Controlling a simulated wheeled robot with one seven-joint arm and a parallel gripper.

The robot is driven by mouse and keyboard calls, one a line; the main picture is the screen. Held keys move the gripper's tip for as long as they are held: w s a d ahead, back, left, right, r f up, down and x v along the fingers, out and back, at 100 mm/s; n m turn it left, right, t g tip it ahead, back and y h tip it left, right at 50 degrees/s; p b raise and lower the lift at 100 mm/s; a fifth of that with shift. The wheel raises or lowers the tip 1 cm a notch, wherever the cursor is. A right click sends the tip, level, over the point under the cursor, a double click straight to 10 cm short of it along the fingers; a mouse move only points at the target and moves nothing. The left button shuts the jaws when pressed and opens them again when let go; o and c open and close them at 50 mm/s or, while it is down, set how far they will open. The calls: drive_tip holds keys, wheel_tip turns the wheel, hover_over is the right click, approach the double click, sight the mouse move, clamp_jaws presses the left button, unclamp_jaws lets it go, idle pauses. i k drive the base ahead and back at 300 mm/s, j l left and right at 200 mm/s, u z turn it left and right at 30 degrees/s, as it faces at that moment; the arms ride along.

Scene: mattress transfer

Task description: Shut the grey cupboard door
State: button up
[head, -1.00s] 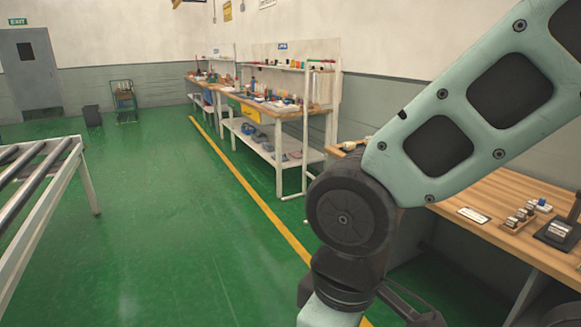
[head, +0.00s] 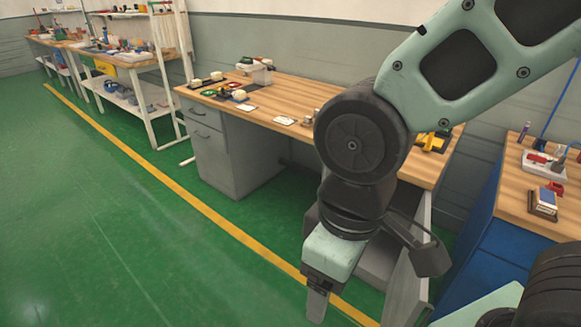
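A grey door panel (head: 408,275) stands swung out from under the right part of the wooden workbench (head: 290,95), seen nearly edge-on. It appears to be the open cupboard door. My arm hides much of the cupboard behind it, and the panel's bottom runs out of the picture. My gripper (head: 318,303) points down at the bottom of the view, to the left of the door panel with a visible gap in the picture. Only one finger shows clearly, so its opening cannot be judged. I see nothing held in it.
A grey drawer unit (head: 225,150) under the bench's left part looks shut. A blue cabinet (head: 480,255) with a wooden top stands at the right, close to the door. Green floor (head: 150,230) left of the yellow line is clear.

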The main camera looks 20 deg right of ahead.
sight(407, 296)
drive_tip(key=k+l+z, duration=0.1)
drive_tip(key=l, duration=0.2)
drive_tip(key=k+l+z, duration=0.2)
drive_tip(key=k+l, duration=0.15)
drive_tip(key=l, duration=0.25)
drive_tip(key=k+l, duration=0.1)
drive_tip(key=l, duration=0.2)
drive_tip(key=i+l+u, duration=0.25)
drive_tip(key=l, duration=0.3)
drive_tip(key=i+l+u, duration=0.15)
drive_tip(key=k+l+z, duration=0.1)
drive_tip(key=z, duration=0.6)
